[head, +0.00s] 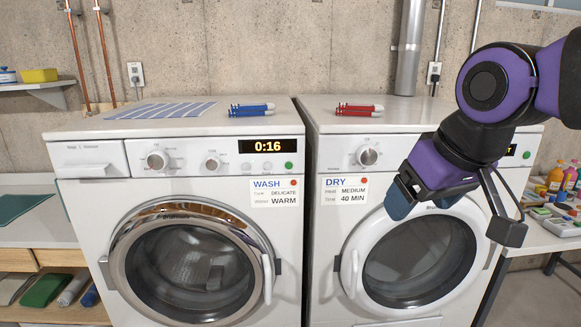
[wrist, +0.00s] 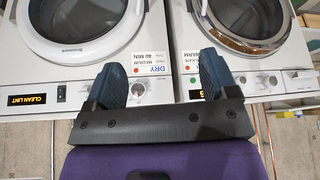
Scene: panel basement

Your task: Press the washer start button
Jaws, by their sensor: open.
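The washer (head: 85,225) stands on the left with a shiny round door. Its black display (head: 264,147) reads 0:16. A small green button (head: 289,165) sits right of and below the display, and a green button also shows in the wrist view (wrist: 188,80). My gripper (head: 455,213) is open and empty in front of the dryer (head: 325,250), to the right of the washer button and apart from it. In the wrist view my gripper (wrist: 163,78) has its two dark fingers spread, one partly covering the washer's panel and display.
The dryer display (wrist: 27,99) reads CLEAN LINT; my arm mostly hides it in the head view. WASH (head: 274,192) and DRY (head: 346,190) labels are on the fronts. Bottles (head: 556,176) stand at the right.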

